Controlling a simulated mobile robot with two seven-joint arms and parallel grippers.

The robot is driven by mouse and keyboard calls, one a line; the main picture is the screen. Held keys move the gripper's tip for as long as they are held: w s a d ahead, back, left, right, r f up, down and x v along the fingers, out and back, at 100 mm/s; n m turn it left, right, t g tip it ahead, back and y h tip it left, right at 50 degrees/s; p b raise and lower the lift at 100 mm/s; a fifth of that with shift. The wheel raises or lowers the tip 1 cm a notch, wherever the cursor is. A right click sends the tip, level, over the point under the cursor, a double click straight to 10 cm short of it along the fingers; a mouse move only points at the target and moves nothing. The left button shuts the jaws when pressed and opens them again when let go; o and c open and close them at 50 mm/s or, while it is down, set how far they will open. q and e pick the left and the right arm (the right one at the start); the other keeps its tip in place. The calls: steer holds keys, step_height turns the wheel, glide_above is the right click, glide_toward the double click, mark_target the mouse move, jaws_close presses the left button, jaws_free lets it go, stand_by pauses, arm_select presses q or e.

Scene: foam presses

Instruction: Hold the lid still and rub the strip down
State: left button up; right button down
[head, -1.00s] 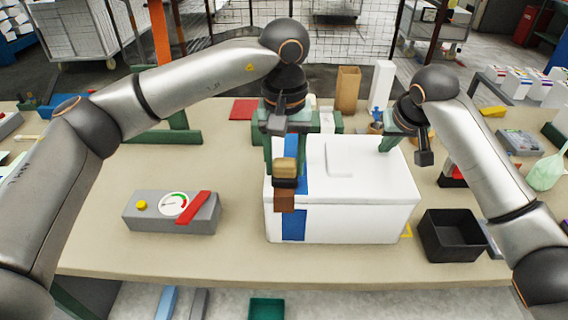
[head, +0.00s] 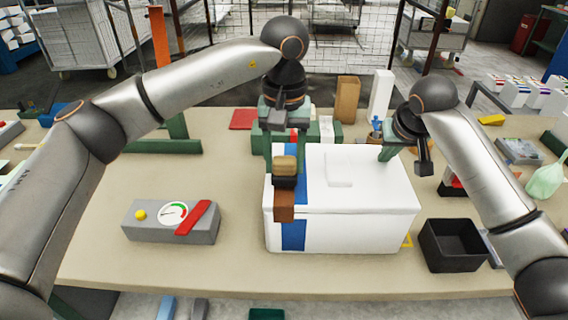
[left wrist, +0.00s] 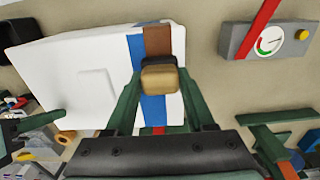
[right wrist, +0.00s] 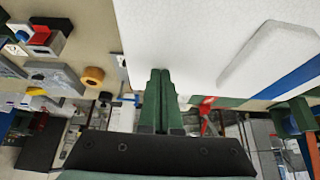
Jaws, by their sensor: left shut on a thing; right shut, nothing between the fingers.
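A white lidded box (head: 365,215) stands on the table, its white lid (head: 385,180) on top. A blue strip (head: 294,235) runs across the lid's left part and down the front wall. My left gripper (head: 285,165) is shut on a rubbing tool with a tan handle (head: 285,163), black middle and brown block (head: 284,207). The block is at the lid's front edge, overlapping the strip's left side; contact is unclear. In the left wrist view the block (left wrist: 157,40) is beside the strip (left wrist: 136,48). My right gripper (head: 386,153) is shut and empty at the lid's far right edge.
A grey gauge box (head: 145,231) with a red bar lies left of the white box. A black open bin (head: 455,247) stands at the right. A cardboard box (head: 347,98) and a white block (head: 381,93) stand behind. Table between gauge and box is clear.

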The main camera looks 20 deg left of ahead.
steer(key=shift+s+f, duration=0.1)
steer(key=shift+f, duration=0.35)
arm_select(q)
steer(key=s+d+r, duration=0.2)
steer(key=s, duration=0.5)
steer(key=shift+s, duration=0.4)
steer(key=shift+d, duration=0.1)
